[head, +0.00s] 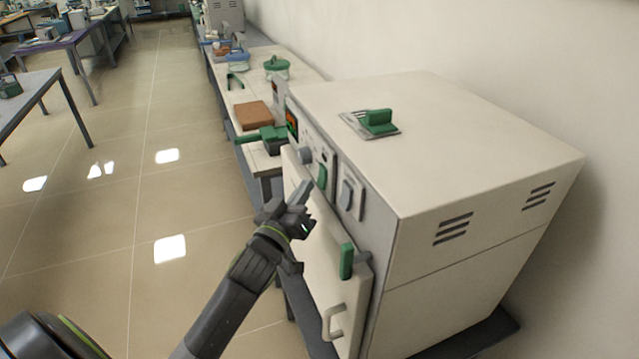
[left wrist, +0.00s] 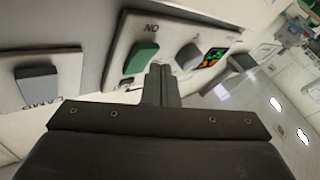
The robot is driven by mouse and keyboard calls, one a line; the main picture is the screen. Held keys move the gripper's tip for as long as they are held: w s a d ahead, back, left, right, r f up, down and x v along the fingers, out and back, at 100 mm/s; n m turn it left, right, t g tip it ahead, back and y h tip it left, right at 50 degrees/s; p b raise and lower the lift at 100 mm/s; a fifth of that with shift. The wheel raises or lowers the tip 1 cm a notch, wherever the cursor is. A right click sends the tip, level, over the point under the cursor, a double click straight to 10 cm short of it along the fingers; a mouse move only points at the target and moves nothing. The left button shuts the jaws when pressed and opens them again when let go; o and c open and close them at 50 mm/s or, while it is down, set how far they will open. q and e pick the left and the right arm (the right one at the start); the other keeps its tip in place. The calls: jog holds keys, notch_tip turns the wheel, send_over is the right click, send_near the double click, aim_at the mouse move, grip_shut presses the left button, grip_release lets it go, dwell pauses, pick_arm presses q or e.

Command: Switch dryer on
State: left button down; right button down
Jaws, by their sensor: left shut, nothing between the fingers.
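The dryer (head: 480,190) is a large cream box against the wall, with a control panel on its front. On the panel is a green rocker switch (head: 321,177); the left wrist view shows this green switch (left wrist: 142,57) beside the lettering "ON". A grey knob (left wrist: 188,56) and a lit display (left wrist: 214,57) are to its right there. A grey switch (left wrist: 38,85) marked like "LAMP" is at the left. My left gripper (head: 303,188) is shut and empty, its tips close to the panel just below the green switch; I cannot tell whether they touch. My right gripper is out of view.
The dryer door (head: 325,250) carries a green latch (head: 346,262) and a pale handle (head: 333,322). A bench (head: 222,95) with a brown block (head: 252,116) and green tools runs behind. A green-handled piece (head: 378,121) is on the dryer's top. The floor at left is clear.

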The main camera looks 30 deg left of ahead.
pick_arm(q)
jog(key=shift+w+d, duration=0.25)
jog(key=shift+w+d, duration=0.15)
jog(key=shift+w, duration=0.1)
dwell(0.8)
jog(key=shift+s, duration=0.1)
jog(key=shift+s+a, duration=0.5)
jog(key=shift+s, duration=0.05)
jog(key=shift+s+a+r+b, duration=0.2)
jog(key=shift+s+a+b, duration=0.15)
jog(key=shift+s+a, duration=0.55)
jog(key=shift+s+a+r+b, duration=0.15)
jog(key=shift+s+a+b, duration=0.2)
jog(key=shift+s+a, duration=0.5)
jog(key=shift+s+d, duration=0.1)
jog(key=shift+d, duration=0.05)
